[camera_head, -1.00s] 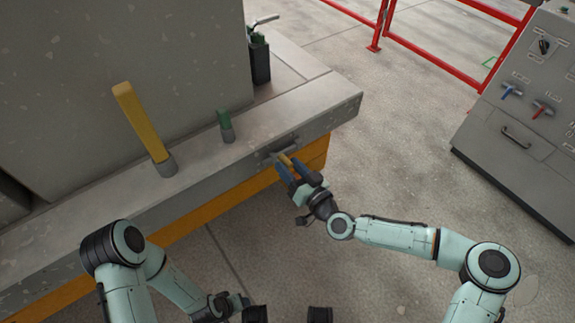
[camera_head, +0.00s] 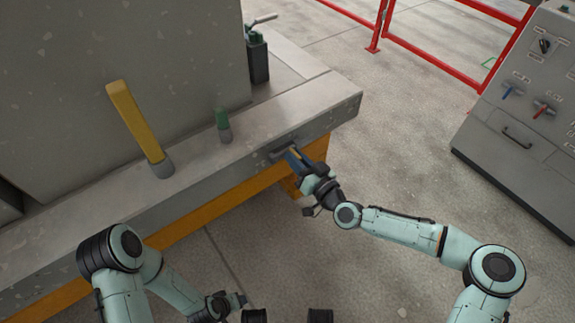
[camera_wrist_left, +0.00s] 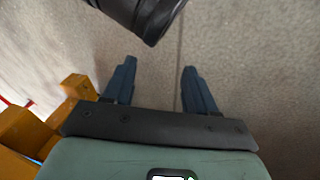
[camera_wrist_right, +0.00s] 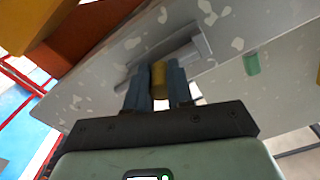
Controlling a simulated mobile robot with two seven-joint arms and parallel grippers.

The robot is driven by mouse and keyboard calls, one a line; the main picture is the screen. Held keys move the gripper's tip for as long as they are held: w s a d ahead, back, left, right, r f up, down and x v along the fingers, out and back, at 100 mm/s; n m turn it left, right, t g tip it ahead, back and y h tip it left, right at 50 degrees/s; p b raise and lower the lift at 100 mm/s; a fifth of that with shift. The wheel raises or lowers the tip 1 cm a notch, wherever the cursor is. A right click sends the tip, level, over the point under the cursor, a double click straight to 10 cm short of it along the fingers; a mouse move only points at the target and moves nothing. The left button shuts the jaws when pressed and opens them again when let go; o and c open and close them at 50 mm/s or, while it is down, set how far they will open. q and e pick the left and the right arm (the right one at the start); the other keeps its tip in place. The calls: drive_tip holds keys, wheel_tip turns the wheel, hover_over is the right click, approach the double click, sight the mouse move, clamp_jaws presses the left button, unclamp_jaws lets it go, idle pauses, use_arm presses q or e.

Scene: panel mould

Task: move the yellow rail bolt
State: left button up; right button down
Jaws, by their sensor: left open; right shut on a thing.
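My right gripper (camera_head: 291,153) is at the front face of the grey ledge, by a small grey bracket (camera_head: 277,154). In the right wrist view its blue fingers (camera_wrist_right: 160,84) are shut on the yellow rail bolt (camera_wrist_right: 158,76), which shows between them against the grey bracket (camera_wrist_right: 195,50). The bolt's far end is hidden, so I cannot tell how deep it sits in the bracket. In the head view the fingers cover most of the bolt. My left gripper (camera_head: 243,300) is low in the picture; the left wrist view shows its fingers (camera_wrist_left: 155,80) apart and empty.
A large yellow lever (camera_head: 140,125) and a short green-topped peg (camera_head: 223,125) stand on the ledge (camera_head: 290,108). A dark holder (camera_head: 258,62) stands behind. A grey control cabinet (camera_head: 520,125) and red railing (camera_head: 430,58) are at the right. Floor between is clear.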

use_arm(q)
drive_tip(key=shift+w+a+f, duration=0.35)
drive_tip(key=shift+w+a, duration=0.05)
drive_tip(key=shift+w, duration=0.25)
use_arm(e)
drive_tip(key=shift+w+d, duration=0.65)
drive_tip(key=shift+d, duration=0.25)
drive_tip(key=c, duration=1)
unclamp_jaws()
drive_tip(key=shift+s, duration=0.1)
use_arm(q)
drive_tip(key=shift+g, duration=0.6)
drive_tip(key=s+r, duration=0.1)
drive_tip(key=s+d+r+p, duration=0.1)
drive_tip(key=s, duration=0.1)
drive_tip(key=s+d+r+p, duration=0.1)
drive_tip(key=shift+s+d, duration=0.2)
use_arm(e)
drive_tip(key=v, duration=1.3)
drive_tip(key=shift+s+d, duration=0.1)
drive_tip(key=shift+d, duration=0.05)
